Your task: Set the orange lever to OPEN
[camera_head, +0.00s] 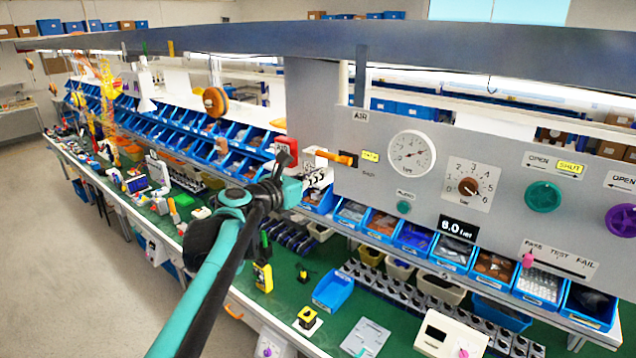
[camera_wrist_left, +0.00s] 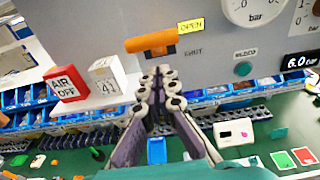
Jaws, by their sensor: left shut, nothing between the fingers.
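The orange lever (camera_head: 338,157) sits on the grey panel under the AIR sign and lies nearly level. It also shows in the left wrist view (camera_wrist_left: 150,42), slightly tilted, with its dark hub behind it. A yellow-lit label (camera_wrist_left: 190,26) beside it reads OPEN; a plain SHUT label (camera_wrist_left: 193,51) is below. My left gripper (camera_head: 318,178) is shut and empty, below and a little left of the lever. In the left wrist view its fingertips (camera_wrist_left: 160,78) show below the lever, apart from it in the picture. My right gripper is not in view.
A red AIR OFF box (camera_wrist_left: 65,83) and a white box (camera_wrist_left: 106,80) stand left of the gripper. A gauge (camera_head: 412,154), a numbered dial (camera_head: 470,187) and a green knob (camera_head: 543,197) are on the panel. Blue bins line the bench below.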

